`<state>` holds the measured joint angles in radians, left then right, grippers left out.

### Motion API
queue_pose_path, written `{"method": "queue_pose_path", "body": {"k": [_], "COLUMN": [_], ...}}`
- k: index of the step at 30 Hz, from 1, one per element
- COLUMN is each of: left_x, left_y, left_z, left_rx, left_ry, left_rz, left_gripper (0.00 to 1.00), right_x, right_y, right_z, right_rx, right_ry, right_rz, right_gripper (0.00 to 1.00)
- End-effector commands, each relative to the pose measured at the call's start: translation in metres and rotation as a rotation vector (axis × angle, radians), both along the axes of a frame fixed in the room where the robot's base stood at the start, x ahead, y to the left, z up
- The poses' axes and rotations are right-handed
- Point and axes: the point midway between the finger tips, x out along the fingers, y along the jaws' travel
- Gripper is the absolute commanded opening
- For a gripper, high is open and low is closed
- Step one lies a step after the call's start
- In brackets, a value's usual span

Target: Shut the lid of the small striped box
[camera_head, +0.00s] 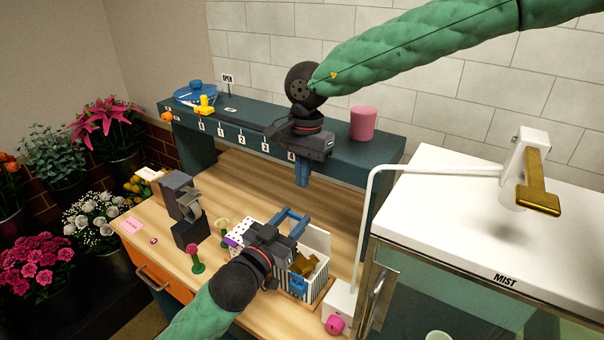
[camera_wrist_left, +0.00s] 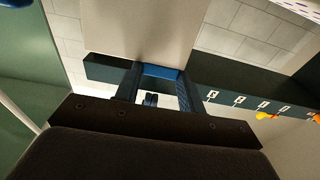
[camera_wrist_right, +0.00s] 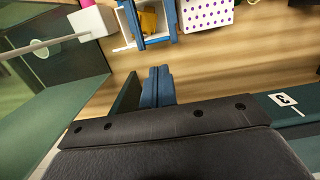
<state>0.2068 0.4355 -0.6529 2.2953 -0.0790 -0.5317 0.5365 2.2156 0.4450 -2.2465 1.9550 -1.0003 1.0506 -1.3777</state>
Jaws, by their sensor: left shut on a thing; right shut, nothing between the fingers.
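The small striped box (camera_head: 315,287), white with dark stripes, stands on the bench with its top open and a gold block (camera_head: 304,264) inside. A plain white panel (camera_head: 317,240), which looks like its lid, stands up at the back. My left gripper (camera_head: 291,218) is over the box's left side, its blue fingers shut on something. In the left wrist view a pale panel (camera_wrist_left: 150,30), probably the lid, rises at the fingertips (camera_wrist_left: 160,80); the exact grip is unclear. My right gripper (camera_head: 302,174) is shut, empty and pointing down, above and behind the box. Its blue fingers show in the right wrist view (camera_wrist_right: 157,88).
A purple-dotted white box (camera_wrist_right: 207,12) is beside the striped box. A small white box with a pink knob (camera_head: 336,322) sits at the front right, near the mist cabinet (camera_head: 470,225). A numbered shelf (camera_head: 232,130) runs behind. A grey stand (camera_head: 183,200) is at left.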

Motion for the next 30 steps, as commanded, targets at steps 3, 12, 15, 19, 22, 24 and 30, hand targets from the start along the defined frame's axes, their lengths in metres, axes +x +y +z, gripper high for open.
{"method": "queue_pose_path", "body": {"k": [3,12,15,19,22,24,30], "left_x": [0.001,0.001,0.001,0.001,0.0,0.001,0.0], "left_y": [0.0,0.0,0.0,0.0,0.0,0.0,0.0], "left_z": [-0.003,-0.003,-0.003,-0.003,-0.003,-0.003,-0.003], "left_rx": [0.003,0.002,0.002,0.002,0.002,0.002,0.003], "left_ry": [0.005,0.005,0.005,0.005,0.005,0.005,0.004], "left_rz": [0.001,0.001,0.001,0.001,0.001,0.001,0.001], "left_gripper": [0.0,0.0,0.0,0.0,0.0,0.0,0.0], "right_x": [-0.002,-0.005,-0.006,-0.006,-0.006,-0.006,-0.007], "right_y": [0.001,0.004,0.004,0.005,0.005,0.005,0.005], "right_z": [-0.022,-0.062,-0.069,-0.073,-0.073,-0.073,-0.073], "right_rx": [-0.003,0.0,0.0,0.002,0.002,0.002,-0.004], "right_ry": [0.001,0.0,0.0,-0.001,0.0,0.0,-0.007], "right_rz": [0.001,0.001,0.001,0.0,0.0,0.0,0.001], "right_gripper": [0.0,0.0,0.0,0.0,0.0,0.0,0.0]}}
